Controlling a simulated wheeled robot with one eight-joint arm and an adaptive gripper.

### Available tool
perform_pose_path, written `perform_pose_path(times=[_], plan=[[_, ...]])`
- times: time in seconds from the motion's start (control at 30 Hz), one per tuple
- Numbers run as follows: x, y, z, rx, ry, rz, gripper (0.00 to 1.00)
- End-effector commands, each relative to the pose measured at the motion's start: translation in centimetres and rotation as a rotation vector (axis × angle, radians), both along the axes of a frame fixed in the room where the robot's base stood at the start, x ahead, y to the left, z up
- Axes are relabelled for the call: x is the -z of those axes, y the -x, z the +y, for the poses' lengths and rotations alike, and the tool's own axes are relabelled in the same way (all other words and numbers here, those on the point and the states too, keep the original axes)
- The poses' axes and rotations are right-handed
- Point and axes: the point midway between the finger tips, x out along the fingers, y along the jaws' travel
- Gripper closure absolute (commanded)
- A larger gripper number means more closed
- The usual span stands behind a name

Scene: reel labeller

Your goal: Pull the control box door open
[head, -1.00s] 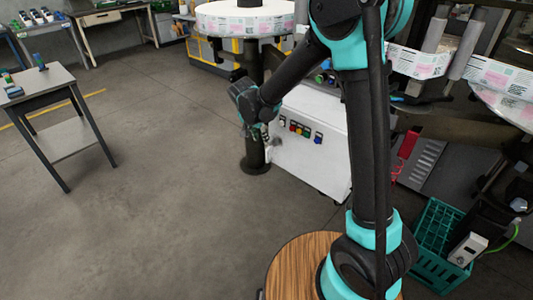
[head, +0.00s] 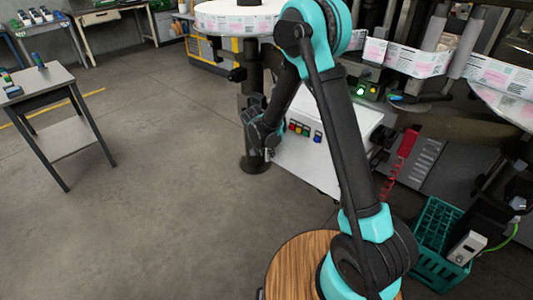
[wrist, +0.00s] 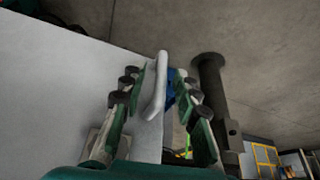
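The white control box (head: 310,155) stands under the labeller in the head view, with several coloured buttons on its front. In the wrist view, its white panel (wrist: 70,85) fills the left side, and a pale bar handle (wrist: 160,88) stands at the panel's edge. My gripper (wrist: 160,78) is open, with one finger on each side of the handle. I see gaps between the fingers and the bar. In the head view my gripper (head: 266,150) is at the box's left end, and my wrist hides the handle. I cannot tell whether the door is ajar.
A dark post (head: 254,110) on a round base stands just left of the box and carries a label reel (head: 235,18). A green crate (head: 437,240) is on the floor at right. A small grey table (head: 55,85) is at left. The floor between is clear.

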Motion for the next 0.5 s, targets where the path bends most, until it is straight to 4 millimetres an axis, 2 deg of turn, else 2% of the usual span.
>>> perform_pose_path(times=[0.2, 0.47, 0.5], plan=[[0.01, 0.00, 0.00, 0.000, 0.000, 0.000, 0.69], [0.00, 0.00, 0.01, 0.000, 0.000, 0.000, 1.00], [-0.01, 0.00, 0.01, 0.000, 0.000, 0.000, 1.00]])
